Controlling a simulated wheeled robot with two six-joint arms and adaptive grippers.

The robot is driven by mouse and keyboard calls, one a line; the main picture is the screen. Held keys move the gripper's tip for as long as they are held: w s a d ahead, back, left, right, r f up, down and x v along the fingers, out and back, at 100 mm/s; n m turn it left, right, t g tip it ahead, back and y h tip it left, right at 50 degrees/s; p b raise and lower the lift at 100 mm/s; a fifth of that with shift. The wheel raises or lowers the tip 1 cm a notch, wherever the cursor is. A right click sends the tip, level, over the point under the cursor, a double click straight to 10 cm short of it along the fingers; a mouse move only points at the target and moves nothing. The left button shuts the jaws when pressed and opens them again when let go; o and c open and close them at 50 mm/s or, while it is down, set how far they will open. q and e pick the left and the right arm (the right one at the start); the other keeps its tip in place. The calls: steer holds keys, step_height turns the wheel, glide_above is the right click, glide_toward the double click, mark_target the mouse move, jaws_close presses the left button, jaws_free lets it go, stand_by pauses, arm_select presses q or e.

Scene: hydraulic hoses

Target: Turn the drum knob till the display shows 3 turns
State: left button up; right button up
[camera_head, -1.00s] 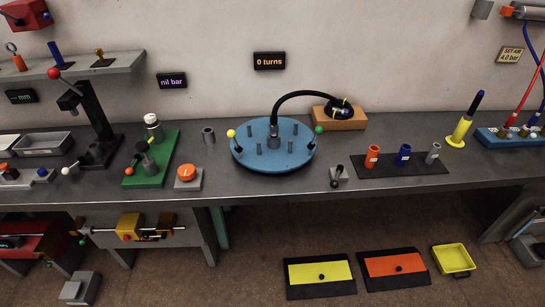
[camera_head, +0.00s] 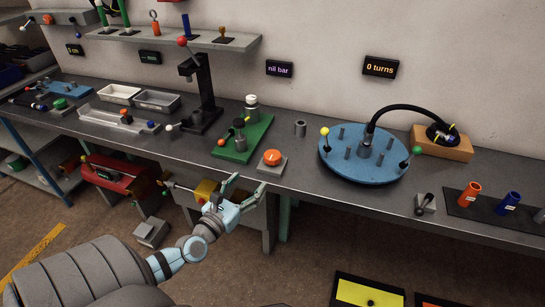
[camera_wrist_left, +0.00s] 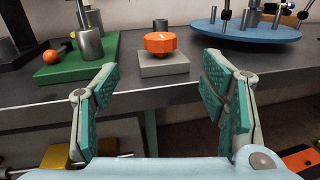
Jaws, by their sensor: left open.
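The blue round drum (camera_head: 345,170) sits on the bench right of centre, with several grey pegs standing on it. A yellow ball knob (camera_head: 325,131) is at its left rim and a green ball knob (camera_head: 417,150) at its right rim. The display (camera_head: 380,67) on the wall above reads "0 turns". My left gripper (camera_head: 247,192) is open and empty, in front of the bench edge, left of and apart from the drum. In the left wrist view the open fingers (camera_wrist_left: 157,85) frame empty space, and the drum (camera_wrist_left: 240,32) shows at upper right. My right gripper is out of view.
An orange button (camera_head: 272,157) on a grey block stands near the bench edge, between my left gripper and the drum. A green plate (camera_head: 258,133) with fittings lies left of it. A black hose (camera_head: 395,108) arches from the drum to a wooden block (camera_head: 455,150).

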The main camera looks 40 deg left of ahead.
mark_target(268, 160)
arm_select(q)
steer(key=w+b, duration=0.1)
steer(key=w, duration=0.3)
steer(key=w+a, duration=0.1)
steer(key=w, duration=0.3)
steer(key=w+b, duration=0.1)
steer(key=w, duration=0.3)
steer(key=shift+w+a+b, duration=0.3)
steer(key=shift+w+a, duration=0.1)
steer(key=shift+w+a+r, duration=0.1)
steer(key=shift+w, duration=0.55)
steer(key=shift+c, duration=0.2)
